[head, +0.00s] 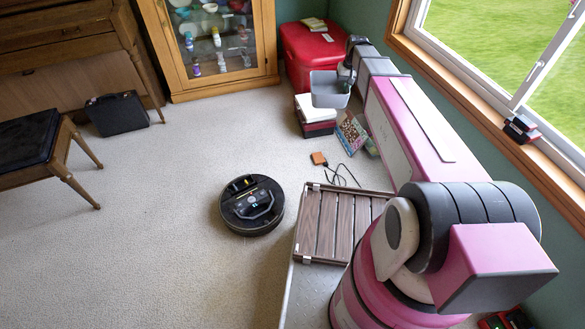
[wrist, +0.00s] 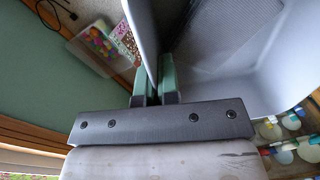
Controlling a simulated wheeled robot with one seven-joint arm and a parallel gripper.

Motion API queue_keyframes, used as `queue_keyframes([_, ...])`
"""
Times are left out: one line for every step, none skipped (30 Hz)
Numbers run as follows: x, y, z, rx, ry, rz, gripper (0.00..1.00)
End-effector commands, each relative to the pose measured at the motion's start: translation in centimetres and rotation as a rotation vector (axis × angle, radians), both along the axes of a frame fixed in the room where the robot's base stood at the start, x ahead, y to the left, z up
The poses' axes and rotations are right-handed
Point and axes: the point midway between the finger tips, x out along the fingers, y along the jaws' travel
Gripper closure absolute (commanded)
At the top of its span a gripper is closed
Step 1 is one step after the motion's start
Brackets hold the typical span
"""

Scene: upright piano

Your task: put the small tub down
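The small tub (head: 327,96) is a light grey, open-topped bin at the far end of my arm in the head view. It appears over a stack of books or boxes, in front of a red case; I cannot tell whether it touches the stack. In the wrist view the tub (wrist: 285,75) fills the upper right, its inside facing the camera and looking empty. My gripper (wrist: 155,72) has its two green fingers close together on the tub's wall, one on each side. In the head view my gripper (head: 347,84) is at the tub's right edge, partly hidden.
The red case (head: 310,48) stands beside a glass-front cabinet (head: 215,50). The stack (head: 316,118), a colourful box (head: 352,133) and an orange item with a cable (head: 319,158) are nearby. A robot vacuum (head: 252,205) sits on open carpet. A window sill is at right.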

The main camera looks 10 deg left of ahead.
Motion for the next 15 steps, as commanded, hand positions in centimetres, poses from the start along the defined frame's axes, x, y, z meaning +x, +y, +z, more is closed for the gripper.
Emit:
queue_keyframes([0.9, 1.2, -2.0, 0.0, 0.004, 0.013, 1.0])
queue_keyframes([1.2, 1.9, -2.9, 0.0, 0.003, 0.021, 1.0])
queue_keyframes([1.6, 2.7, -4.3, 0.0, 0.004, 0.03, 1.0])
queue_keyframes([1.8, 3.3, -5.3, 0.0, 0.004, 0.037, 1.0])
queue_keyframes([2.0, 4.0, -6.4, 0.0, 0.003, 0.044, 1.0])
queue_keyframes([2.3, 4.8, -7.8, 0.0, 0.003, 0.054, 1.0])
queue_keyframes([2.5, 5.4, -8.8, 0.0, 0.004, 0.061, 1.0])
queue_keyframes([2.7, 6.1, -9.9, 0.0, 0.003, 0.068, 1.0])
queue_keyframes([2.8, 6.9, -11.4, 0.0, 0.003, 0.078, 1.0])
queue_keyframes([2.9, 7.6, -12.5, 0.001, 0.003, 0.085, 1.0])
queue_keyframes([3.0, 8.2, -13.6, 0.0, 0.003, 0.091, 1.0])
queue_keyframes([3.2, 9.0, -15.1, 0.0, 0.004, 0.1, 1.0])
queue_keyframes([3.2, 9.7, -16.2, 0.001, 0.003, 0.108, 1.0])
queue_keyframes([3.2, 10.3, -17.3, -0.001, 0.003, 0.115, 1.0])
queue_keyframes([3.3, 11.1, -18.9, -0.001, 0.003, 0.124, 1.0])
